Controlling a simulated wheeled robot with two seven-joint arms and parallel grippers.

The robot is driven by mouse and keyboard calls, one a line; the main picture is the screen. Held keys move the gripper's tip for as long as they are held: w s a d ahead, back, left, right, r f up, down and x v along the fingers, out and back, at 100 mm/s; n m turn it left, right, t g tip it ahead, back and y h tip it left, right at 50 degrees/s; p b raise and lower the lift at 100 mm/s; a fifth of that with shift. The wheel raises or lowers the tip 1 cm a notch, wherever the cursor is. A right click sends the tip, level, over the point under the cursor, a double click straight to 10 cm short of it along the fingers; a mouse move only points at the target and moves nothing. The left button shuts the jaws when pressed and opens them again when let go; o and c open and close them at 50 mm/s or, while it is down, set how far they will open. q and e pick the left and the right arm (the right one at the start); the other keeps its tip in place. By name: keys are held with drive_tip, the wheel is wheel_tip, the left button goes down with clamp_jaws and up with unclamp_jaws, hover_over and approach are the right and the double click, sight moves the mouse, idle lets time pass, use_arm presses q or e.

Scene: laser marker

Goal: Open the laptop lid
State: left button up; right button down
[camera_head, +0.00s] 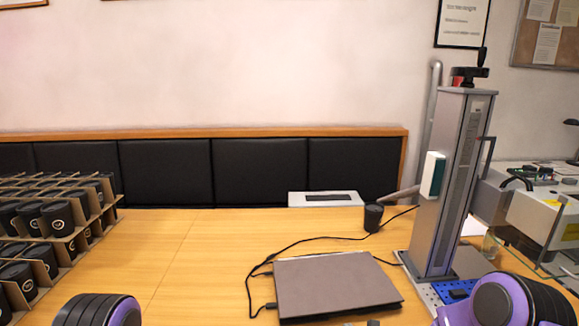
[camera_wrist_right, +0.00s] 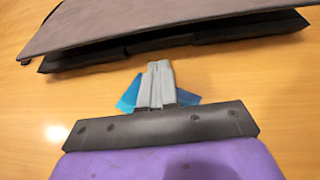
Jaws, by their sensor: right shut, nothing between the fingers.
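The laptop (camera_head: 335,283) lies on the wooden table, its grey-brown lid down over the dark base. In the right wrist view the laptop lid (camera_wrist_right: 150,25) spans the top, with a dark gap between the lid's near edge and the black base. My right gripper (camera_wrist_right: 158,68) is shut and empty, its grey fingertips pointing at the laptop's near edge. They appear just short of it, over bare table; contact cannot be seen. My left gripper is out of view; only part of my left arm shows at the bottom left of the head view.
Cables (camera_head: 262,272) run from the laptop's left side. The laser marker's tall column (camera_head: 452,185) stands close at its right. A black cup (camera_head: 373,217) and a white box (camera_head: 325,199) are behind. Cardboard dividers with black cups (camera_head: 60,219) fill the left. The table between is clear.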

drive_tip(key=shift+f, duration=0.2)
drive_tip(key=shift+w+b, duration=0.55)
drive_tip(key=shift+w, duration=0.15)
drive_tip(key=shift+w+b, duration=0.3)
drive_tip(key=shift+w, duration=0.25)
drive_tip(key=shift+a, duration=0.1)
drive_tip(key=shift+f+b, duration=0.25)
drive_tip(key=shift+b, duration=0.05)
drive_tip(key=shift+r, duration=0.1)
